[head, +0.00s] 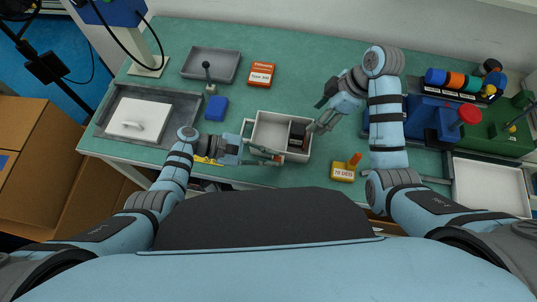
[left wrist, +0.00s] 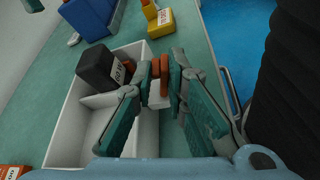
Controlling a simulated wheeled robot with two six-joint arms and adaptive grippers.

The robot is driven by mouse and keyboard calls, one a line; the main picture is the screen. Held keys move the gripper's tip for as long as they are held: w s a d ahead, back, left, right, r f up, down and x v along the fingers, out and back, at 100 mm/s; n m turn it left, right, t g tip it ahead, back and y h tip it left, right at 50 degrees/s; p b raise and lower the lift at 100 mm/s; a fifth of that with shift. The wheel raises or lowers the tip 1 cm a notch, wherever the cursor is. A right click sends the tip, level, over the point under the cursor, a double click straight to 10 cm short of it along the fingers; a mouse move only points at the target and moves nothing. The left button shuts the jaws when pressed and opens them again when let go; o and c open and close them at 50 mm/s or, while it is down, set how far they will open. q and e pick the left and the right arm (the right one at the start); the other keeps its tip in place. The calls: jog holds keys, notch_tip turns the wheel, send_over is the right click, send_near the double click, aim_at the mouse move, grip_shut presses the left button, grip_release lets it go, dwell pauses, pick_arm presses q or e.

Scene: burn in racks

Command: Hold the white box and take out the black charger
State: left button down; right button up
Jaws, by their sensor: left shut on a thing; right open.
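The white box (head: 268,131) sits on the green bench in front of me, open at the top. It also shows in the left wrist view (left wrist: 93,130). The black charger (head: 297,135), with a white label, stands inside its right part. The charger also shows in the left wrist view (left wrist: 99,68). My left gripper (head: 266,155) is shut on the near wall of the white box. In the left wrist view its fingers (left wrist: 162,80) straddle that wall. My right gripper (head: 316,126) is open and empty by the box's right rim, close to the charger.
A yellow block with an orange peg (head: 343,173) stands right of the box. A blue block (head: 216,109), an orange labelled block (head: 261,75) and a grey tray (head: 211,64) lie to the left and behind. A blue vise (head: 430,118) stands at right.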

pick_arm(q)
jog(key=c, duration=1.5)
grip_release()
jog(key=v, duration=1.2)
jog(key=shift+d, duration=0.1)
